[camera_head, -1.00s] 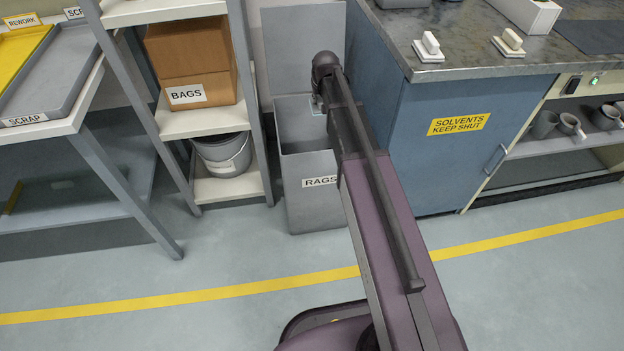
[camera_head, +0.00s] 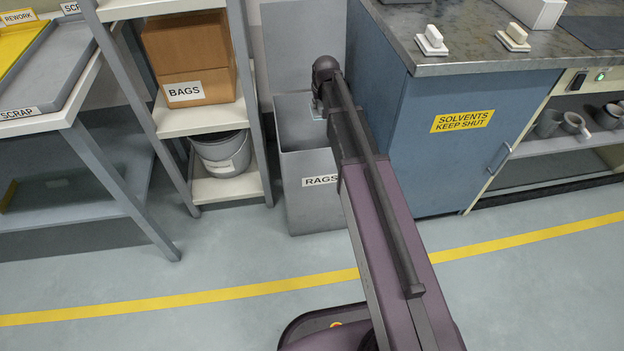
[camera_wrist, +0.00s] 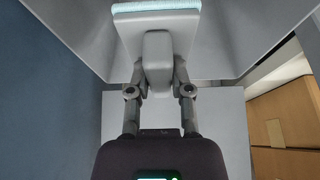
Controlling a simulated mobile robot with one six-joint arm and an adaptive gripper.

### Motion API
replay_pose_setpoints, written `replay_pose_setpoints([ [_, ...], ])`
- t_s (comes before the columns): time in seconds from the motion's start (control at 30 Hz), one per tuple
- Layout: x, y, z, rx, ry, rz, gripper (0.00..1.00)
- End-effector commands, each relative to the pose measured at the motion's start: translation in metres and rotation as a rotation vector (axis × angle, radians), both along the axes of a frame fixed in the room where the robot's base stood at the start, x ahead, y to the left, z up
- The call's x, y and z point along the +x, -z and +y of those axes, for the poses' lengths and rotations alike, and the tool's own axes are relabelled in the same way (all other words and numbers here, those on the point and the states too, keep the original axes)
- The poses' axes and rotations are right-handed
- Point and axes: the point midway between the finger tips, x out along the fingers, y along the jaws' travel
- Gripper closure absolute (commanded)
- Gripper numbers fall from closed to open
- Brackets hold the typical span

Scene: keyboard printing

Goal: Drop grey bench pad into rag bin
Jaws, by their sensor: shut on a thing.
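The rag bin (camera_head: 310,215) is a tall grey open box with a RAGS label, standing on the floor between the shelf unit and the blue cabinet. Its raised lid (camera_head: 300,45) shows behind it. In the wrist view, my gripper (camera_wrist: 161,75) is shut on the grey handle of the bench pad (camera_wrist: 185,28), which has a pale, bluish fringed edge. The pad appears over the bin's mouth, with the grey bin walls (camera_wrist: 75,30) around it. In the head view, my arm ends above the bin, and the gripper and pad are mostly hidden.
The blue solvents cabinet (camera_head: 440,160) stands close to the bin's right. A shelf unit with a BAGS carton (camera_head: 190,60) and a grey bucket (camera_head: 222,152) stands to its left. Two white-based blocks with handles (camera_head: 432,40) (camera_head: 514,36) lie on the bench top.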

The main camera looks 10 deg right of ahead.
Motion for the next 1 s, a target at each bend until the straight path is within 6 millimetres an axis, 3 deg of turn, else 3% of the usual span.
replay_pose_setpoints([
  [0.3,0.0,0.024,0.0,0.0,0.0,0.0,1.0],
  [0.83,0.0,0.027,0.0,0.0,0.0,0.0,1.0],
  [0.87,0.0,0.028,0.0,0.0,0.0,0.0,0.64],
  [0.97,0.0,0.028,0.0,0.0,0.0,0.0,0.34],
  [1.0,0.0,0.028,0.0,0.0,0.0,0.0,0.32],
])
